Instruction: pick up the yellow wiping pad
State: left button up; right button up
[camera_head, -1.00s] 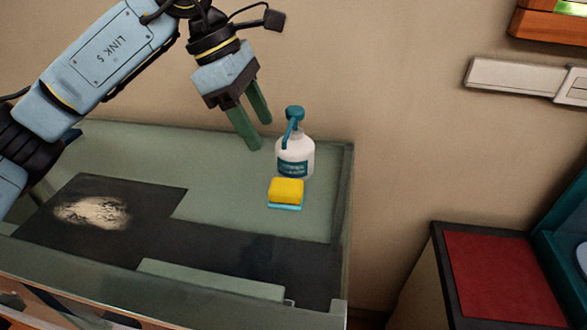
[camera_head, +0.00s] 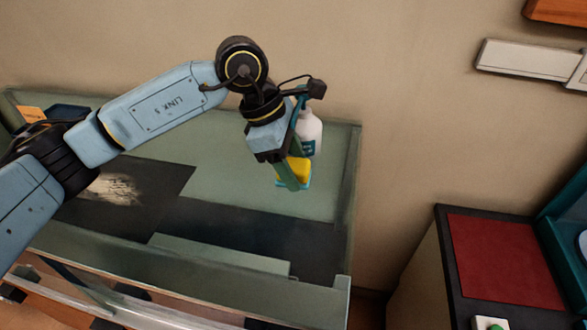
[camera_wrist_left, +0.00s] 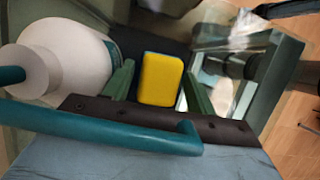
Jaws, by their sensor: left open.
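The yellow wiping pad (camera_head: 305,167), with a light blue underside, lies on the green tabletop (camera_head: 235,185). In the head view it is partly hidden behind my left gripper (camera_head: 291,183). In the left wrist view the yellow pad (camera_wrist_left: 160,80) shows between the two green fingers of my left gripper (camera_wrist_left: 158,72). The fingers are open, one on each side of it. I cannot tell whether either finger touches it. My right gripper is not in view.
A white bottle (camera_head: 312,134) with teal parts stands just behind the pad, close to my left gripper. In the left wrist view the bottle (camera_wrist_left: 70,50) is at left, and its teal tube crosses in front. A pale powdery patch (camera_head: 112,188) lies on the dark area at left.

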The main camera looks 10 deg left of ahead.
pick_arm(q)
jog(key=shift+f, duration=0.1)
jog(key=shift+c, duration=0.2)
jog(key=c, duration=0.8)
